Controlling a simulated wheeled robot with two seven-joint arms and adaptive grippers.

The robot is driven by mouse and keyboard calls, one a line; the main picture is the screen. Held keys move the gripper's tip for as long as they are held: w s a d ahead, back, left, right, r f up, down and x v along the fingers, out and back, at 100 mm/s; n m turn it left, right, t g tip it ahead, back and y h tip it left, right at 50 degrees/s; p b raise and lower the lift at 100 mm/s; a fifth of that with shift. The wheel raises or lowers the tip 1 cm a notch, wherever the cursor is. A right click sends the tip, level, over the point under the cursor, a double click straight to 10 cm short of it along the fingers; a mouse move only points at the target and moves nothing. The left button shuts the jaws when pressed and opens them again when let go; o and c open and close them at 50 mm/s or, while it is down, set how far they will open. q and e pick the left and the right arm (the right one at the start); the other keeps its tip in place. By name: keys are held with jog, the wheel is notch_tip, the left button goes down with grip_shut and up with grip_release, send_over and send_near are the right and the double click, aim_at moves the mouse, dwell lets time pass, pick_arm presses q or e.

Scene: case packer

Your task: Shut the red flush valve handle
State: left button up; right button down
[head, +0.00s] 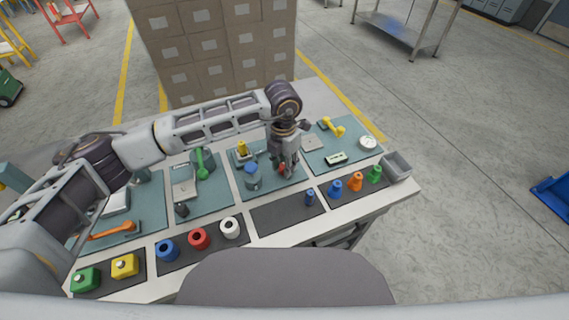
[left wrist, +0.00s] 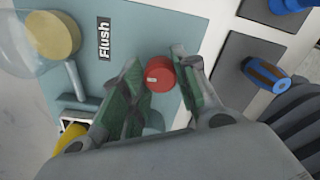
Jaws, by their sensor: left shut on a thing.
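The red flush valve handle (left wrist: 159,73) is a small round red knob on a teal panel, beside the "Flush" label (left wrist: 104,38). In the head view only a bit of the red handle (head: 281,169) shows, below my left gripper (head: 285,165). In the left wrist view the two green-padded fingers of my left gripper (left wrist: 157,85) stand on either side of the knob, shut on it. The knob's base is partly hidden. My right gripper is not in view.
Stacked cartons (head: 215,50) rise behind the bench.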

pick_arm(q)
jog(key=o, duration=0.7)
jog(key=shift+w+r, duration=0.1)
jog(key=o, duration=0.3)
jog(key=shift+o, duration=0.2)
notch_tip(320, 180, up, 12)
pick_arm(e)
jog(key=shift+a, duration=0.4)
pick_arm(q)
jog(key=shift+a, duration=0.1)
